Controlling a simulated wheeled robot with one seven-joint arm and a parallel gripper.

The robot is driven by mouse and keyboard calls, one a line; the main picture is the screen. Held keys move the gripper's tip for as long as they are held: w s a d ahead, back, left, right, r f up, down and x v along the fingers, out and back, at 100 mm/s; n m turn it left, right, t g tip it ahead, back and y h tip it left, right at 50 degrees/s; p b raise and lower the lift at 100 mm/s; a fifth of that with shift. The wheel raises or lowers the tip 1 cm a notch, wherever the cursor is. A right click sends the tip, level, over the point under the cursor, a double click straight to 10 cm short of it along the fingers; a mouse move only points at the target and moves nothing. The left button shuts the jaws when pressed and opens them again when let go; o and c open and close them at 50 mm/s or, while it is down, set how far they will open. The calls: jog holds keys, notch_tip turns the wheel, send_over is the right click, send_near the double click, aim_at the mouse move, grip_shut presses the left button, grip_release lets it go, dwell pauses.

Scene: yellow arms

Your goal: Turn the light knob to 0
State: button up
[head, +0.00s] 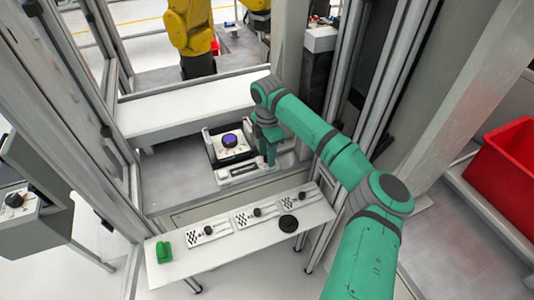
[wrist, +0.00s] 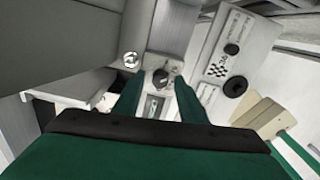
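I cannot tell which knob is the light knob, as the labels are too small to read. In the head view, three white panels with small black knobs lie in a row on a narrow white shelf; the middle panel's knob (head: 257,212) is one of them. My gripper (head: 270,157) points down behind this shelf, beside a white device with a blue-topped knob (head: 230,140). In the wrist view my green fingers (wrist: 157,90) are apart with no object held. A dark knob (wrist: 162,77) shows beyond and between them; contact is not visible.
A green block (head: 164,252) and a black round piece (head: 288,223) rest on the shelf (head: 187,272). A white panel with a checker pattern (wrist: 220,70) shows right of my fingers. Metal frame posts flank the cell. A red bin (head: 505,175) stands at right.

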grip_shut()
jog(key=shift+m, duration=0.4)
jog(key=m, duration=0.4)
jog(key=shift+a+f, duration=0.1)
jog(key=m, duration=1.2)
jog(key=shift+w+m, duration=0.1)
jog(key=shift+m, duration=0.2)
jog(key=m, duration=0.6)
jog(key=shift+m, duration=0.4)
